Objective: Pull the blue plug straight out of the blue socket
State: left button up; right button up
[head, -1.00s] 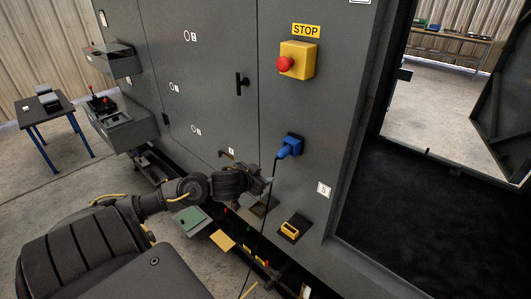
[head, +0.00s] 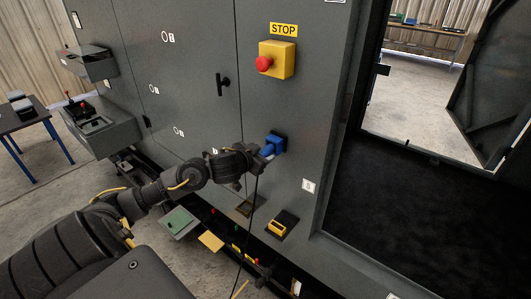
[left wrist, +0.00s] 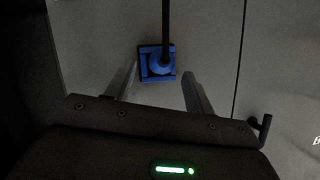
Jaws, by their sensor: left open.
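The blue plug (head: 268,151) sits in the blue socket (head: 280,141) on the dark grey cabinet face, with a black cable hanging down from it. In the left wrist view, the plug (left wrist: 160,63) shows as a round blue part in front of the square socket (left wrist: 145,73), with the cable crossing over it. My left gripper (head: 265,156) is right at the plug in the head view. In the left wrist view its two fingers (left wrist: 158,88) are open, one on each side of the plug, with gaps visible. My right gripper is not in view.
A yellow box with a red stop button (head: 277,60) is above the socket. A black door handle (head: 222,84) is to the left. A yellow-framed fitting (head: 282,223) is below. A dark open doorway (head: 400,200) lies to the right.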

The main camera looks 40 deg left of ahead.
aim_at(264, 152)
pick_arm(q)
jog(key=shift+x, duration=1.55)
jog(key=c, duration=1.1)
jog(key=shift+s, duration=0.2)
jog(key=shift+s+p, duration=0.45)
jog(key=shift+s, duration=2.3)
